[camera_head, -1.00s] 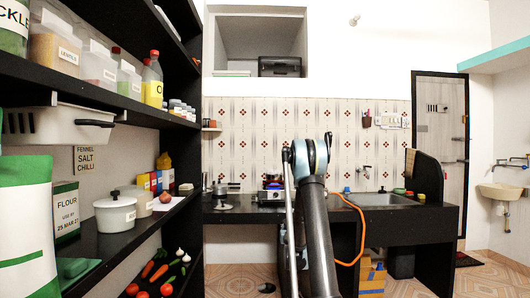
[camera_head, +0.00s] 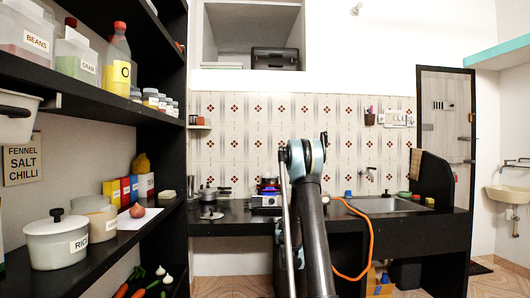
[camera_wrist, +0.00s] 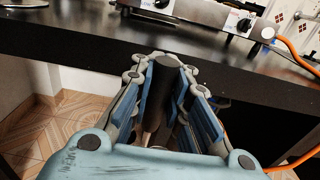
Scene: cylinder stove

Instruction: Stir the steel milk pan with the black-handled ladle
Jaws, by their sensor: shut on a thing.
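My gripper (camera_wrist: 162,66) is shut on a dark, upright-looking handle (camera_wrist: 160,98), which I take to be the black-handled ladle's. The ladle's bowl is not visible. In the wrist view, my gripper is in front of the black counter edge, below the stove. A small pot (camera_head: 269,183) is on the stove (camera_head: 266,200) in the head view, partly hidden by my arm. A steel pan with a dark handle (camera_head: 208,194) stands on the counter left of the stove. I cannot tell which one is the milk pan.
The black counter (camera_head: 235,215) runs along the tiled wall to a sink (camera_head: 385,205). An orange hose (camera_head: 371,240) hangs from the counter front. Tall black shelves with a white pot (camera_head: 57,243) and jars stand close on the left. Floor shows below the counter's left part.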

